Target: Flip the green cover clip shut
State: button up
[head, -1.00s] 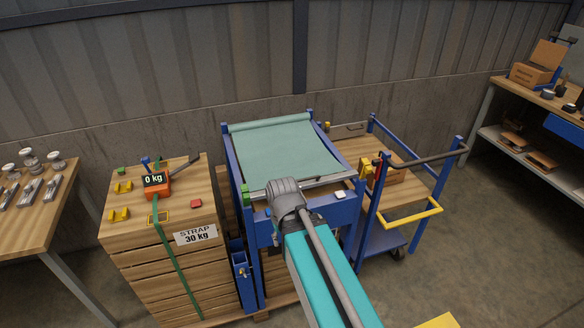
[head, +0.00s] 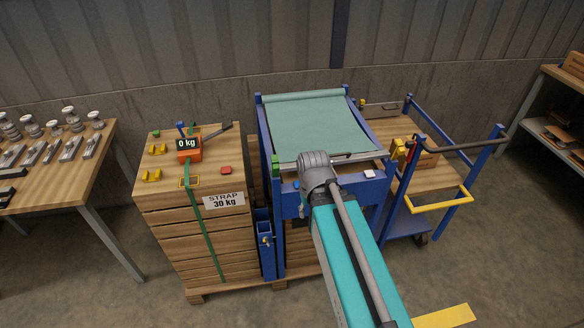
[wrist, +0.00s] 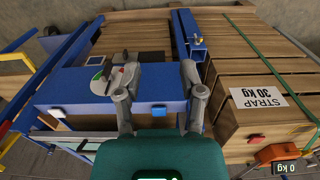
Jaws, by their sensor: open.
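A small green clip (head: 275,164) stands upright at the left front corner of the blue frame (head: 262,128) that carries the pale green cover sheet (head: 308,130). I cannot tell in the head view how far it is tilted. In the wrist view my gripper (wrist: 160,82) is open and empty, its two grey fingers spread above the blue front panel (wrist: 90,88). The clip cannot be made out surely in the wrist view. In the head view my arm hides the gripper and part of the frame's front.
A strapped crate stack (head: 205,240) with an orange 0 kg scale (head: 189,150) stands left of the frame. A blue cart (head: 440,178) with a yellow handle stands right. A table with insulators (head: 55,165) is at far left. Open floor lies in front.

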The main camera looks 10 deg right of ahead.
aim_at(276, 168)
jog(key=z, duration=0.85)
jog(key=k, duration=0.5)
jog(key=u, duration=0.85)
